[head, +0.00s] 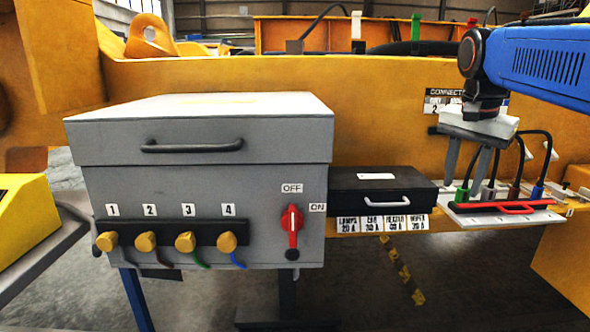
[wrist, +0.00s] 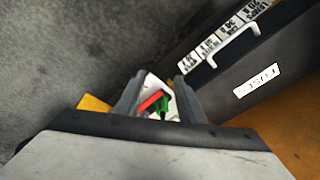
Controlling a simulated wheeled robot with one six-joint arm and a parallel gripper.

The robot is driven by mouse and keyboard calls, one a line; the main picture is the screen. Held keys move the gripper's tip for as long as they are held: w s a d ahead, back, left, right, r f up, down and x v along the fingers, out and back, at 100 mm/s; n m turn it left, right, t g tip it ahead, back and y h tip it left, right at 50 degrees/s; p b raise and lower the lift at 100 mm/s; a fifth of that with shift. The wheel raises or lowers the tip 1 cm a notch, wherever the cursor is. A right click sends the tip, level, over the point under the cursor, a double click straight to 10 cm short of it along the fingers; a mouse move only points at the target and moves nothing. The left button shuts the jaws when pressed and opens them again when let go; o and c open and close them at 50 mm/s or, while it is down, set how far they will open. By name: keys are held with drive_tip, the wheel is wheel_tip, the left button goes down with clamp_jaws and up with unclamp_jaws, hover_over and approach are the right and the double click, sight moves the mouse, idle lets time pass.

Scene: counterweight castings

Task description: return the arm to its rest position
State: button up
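My gripper (head: 461,192) hangs from the blue arm at the right of the head view, fingers pointing down. It is just in front of the left end of the connector plate (head: 540,216), which has a red bar handle (head: 516,209) and several coloured plugs with black cables. In the wrist view the fingers (wrist: 158,92) are apart with nothing held between them. The red bar (wrist: 151,101) and a green plug (wrist: 162,104) show beyond the gap. Whether the fingertips touch the plate cannot be told.
A black fuse box (head: 382,190) with a handle and label strip sits just left of my gripper. A large grey box (head: 205,190) with numbered yellow knobs and a red switch (head: 291,218) stands further left. A yellow machine frame (head: 390,130) runs behind.

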drive_tip(key=s+a+f+n+t, duration=0.1)
drive_tip(key=s+a+f+n, duration=0.1)
drive_tip(key=s+f, duration=0.4)
drive_tip(key=s+a+f+n+t, duration=0.1)
drive_tip(key=s+f+n, duration=0.4)
drive_tip(key=f, duration=0.5)
drive_tip(key=s+a+f+n+y, duration=0.1)
drive_tip(key=s+a+f+n, duration=0.2)
drive_tip(key=s+f, duration=0.5)
drive_tip(key=shift+a+f+t, duration=0.4)
drive_tip(key=shift+f, duration=0.1)
